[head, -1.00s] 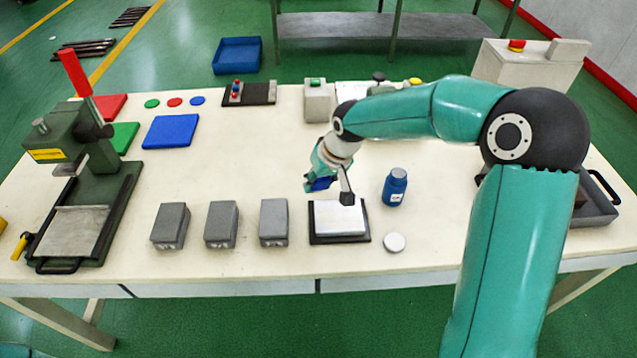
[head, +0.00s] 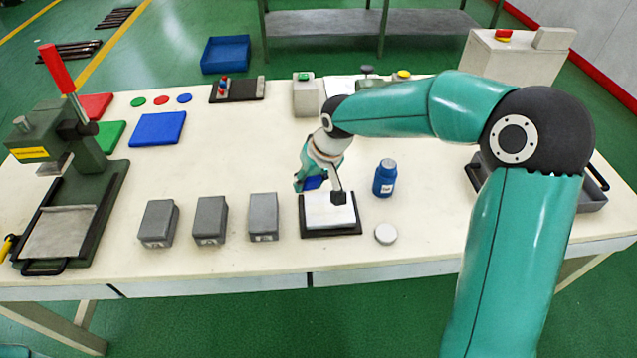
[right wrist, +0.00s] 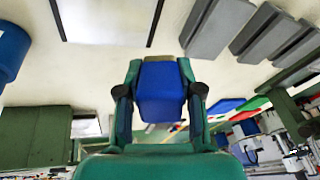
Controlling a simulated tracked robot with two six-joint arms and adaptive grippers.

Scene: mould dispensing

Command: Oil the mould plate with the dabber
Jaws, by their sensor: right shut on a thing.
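The mould plate (head: 322,215), pale and flat in a black frame, lies near the front middle of the table; it also shows in the right wrist view (right wrist: 105,20). My right gripper (head: 316,180) is over its back left part. It is shut on the dabber, whose blue block (head: 313,183) sits between the two fingers in the right wrist view (right wrist: 160,95). The dabber's working end is hidden, so I cannot tell whether it touches the plate. My left gripper is not in view.
A blue bottle (head: 384,180) stands right of the plate, with a white disc (head: 385,233) in front of it. Several grey blocks (head: 210,220) stand to the left. A green press (head: 75,200) with a red lever is at far left. The table's middle is clear.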

